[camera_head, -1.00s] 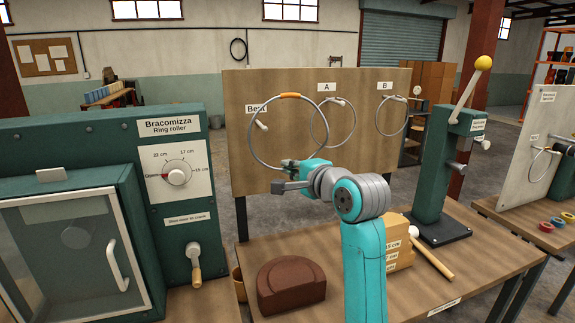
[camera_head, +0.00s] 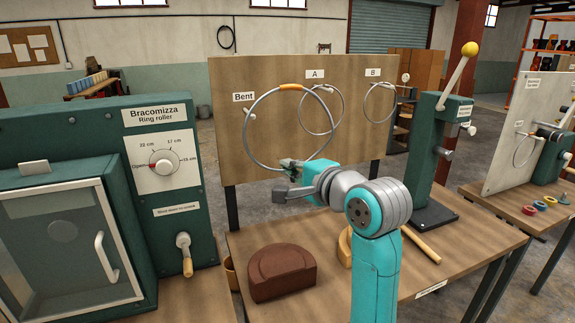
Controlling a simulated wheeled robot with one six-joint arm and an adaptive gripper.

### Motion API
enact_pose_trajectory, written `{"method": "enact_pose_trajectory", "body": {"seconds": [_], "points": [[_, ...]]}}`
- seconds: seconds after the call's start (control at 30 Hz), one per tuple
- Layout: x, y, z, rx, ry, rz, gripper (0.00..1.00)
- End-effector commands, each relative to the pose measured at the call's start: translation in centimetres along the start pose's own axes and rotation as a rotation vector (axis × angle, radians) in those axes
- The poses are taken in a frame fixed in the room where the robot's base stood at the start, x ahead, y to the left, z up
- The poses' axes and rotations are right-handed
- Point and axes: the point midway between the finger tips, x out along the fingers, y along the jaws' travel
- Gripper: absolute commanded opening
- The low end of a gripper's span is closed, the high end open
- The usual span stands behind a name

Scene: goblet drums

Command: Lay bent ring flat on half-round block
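The bent ring (camera_head: 291,87) is a large thin grey hoop with an orange section at its top. It stands upright in front of the board, its left edge close to the peg (camera_head: 248,113) under the "Bent" label in the picture. My gripper (camera_head: 286,164) is at the ring's lower edge and appears shut on it; the fingertips are small and partly hidden. The half-round block (camera_head: 283,272) is reddish brown with a raised curved step. It lies on the table below and in front of the ring, with nothing on its top.
Rings A (camera_head: 301,113) and B (camera_head: 365,104) hang on the board (camera_head: 228,155). The ring roller (camera_head: 206,230) stands left. A green lever press (camera_head: 432,160) stands right. A wooden block (camera_head: 344,247) and mallet handle (camera_head: 421,246) are partly behind my arm. Bare table (camera_head: 335,282) lies right of the brown block.

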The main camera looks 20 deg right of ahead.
Motion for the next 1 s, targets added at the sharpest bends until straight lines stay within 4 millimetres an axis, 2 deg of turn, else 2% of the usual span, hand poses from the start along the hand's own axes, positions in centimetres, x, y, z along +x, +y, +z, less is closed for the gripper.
{"method": "enact_pose_trajectory", "body": {"seconds": [0.17,0.8,1.0], "points": [[-0.4,-0.1,0.1,0.0,0.0,0.0,0.0],[-5.0,-4.5,1.1,-0.002,0.001,-0.003,0.0],[-5.9,-5.2,1.3,0.0,0.001,-0.001,0.0]]}}
